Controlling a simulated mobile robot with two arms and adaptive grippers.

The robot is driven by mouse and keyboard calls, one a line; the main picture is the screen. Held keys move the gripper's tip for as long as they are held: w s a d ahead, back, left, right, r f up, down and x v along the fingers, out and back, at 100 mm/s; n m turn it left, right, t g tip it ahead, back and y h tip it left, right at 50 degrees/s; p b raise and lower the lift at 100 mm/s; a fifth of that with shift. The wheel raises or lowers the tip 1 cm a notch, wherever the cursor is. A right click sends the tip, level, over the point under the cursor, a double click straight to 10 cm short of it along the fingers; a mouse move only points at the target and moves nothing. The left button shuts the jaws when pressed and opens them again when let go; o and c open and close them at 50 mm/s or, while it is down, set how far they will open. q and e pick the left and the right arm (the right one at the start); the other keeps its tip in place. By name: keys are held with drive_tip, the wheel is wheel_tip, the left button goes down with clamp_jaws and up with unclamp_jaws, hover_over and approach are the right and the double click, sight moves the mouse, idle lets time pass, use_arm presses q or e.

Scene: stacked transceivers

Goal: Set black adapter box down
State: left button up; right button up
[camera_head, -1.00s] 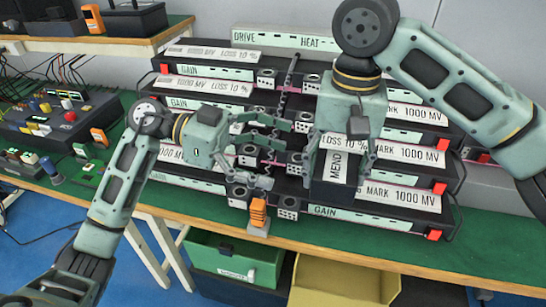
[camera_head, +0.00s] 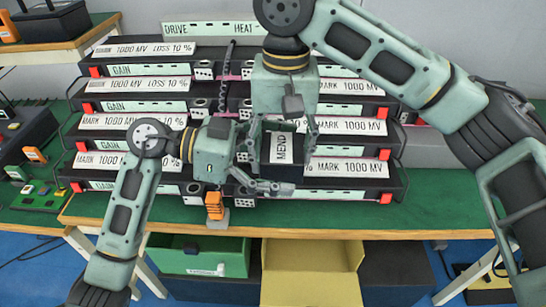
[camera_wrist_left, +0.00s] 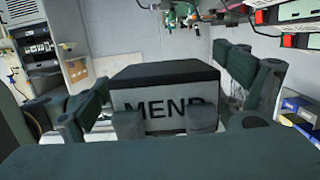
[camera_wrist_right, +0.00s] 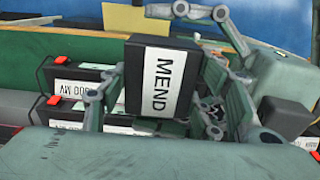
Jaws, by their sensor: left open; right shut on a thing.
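The black adapter box (camera_head: 278,172) has a white label reading "MEND". My right gripper (camera_head: 283,142) comes from above and is shut on it, holding it upright in front of the stacked transceivers (camera_head: 130,185). The right wrist view shows the box (camera_wrist_right: 137,85) between the fingers. My left gripper (camera_head: 264,160) is open at the box's left side, its fingers pointing toward it. In the left wrist view the box (camera_wrist_left: 165,75) fills the space between the spread left fingers. Whether the left fingers touch it, I cannot tell.
An orange plug-like piece (camera_head: 214,205) stands at the front edge of the green bench (camera_head: 330,215). Below are a green bin (camera_head: 180,262) and a yellow bin (camera_head: 310,280). Small connector blocks sit in the middle of the stack. The bench front to the right is clear.

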use_arm(q)
drive_tip(key=shift+c, duration=0.5)
drive_tip(key=shift+s, duration=0.15)
drive_tip(key=c, duration=1.3)
drive_tip(key=shift+c, duration=0.7)
use_arm(e)
drive_tip(key=o, duration=1.5)
drive_tip(key=shift+r, duration=0.1)
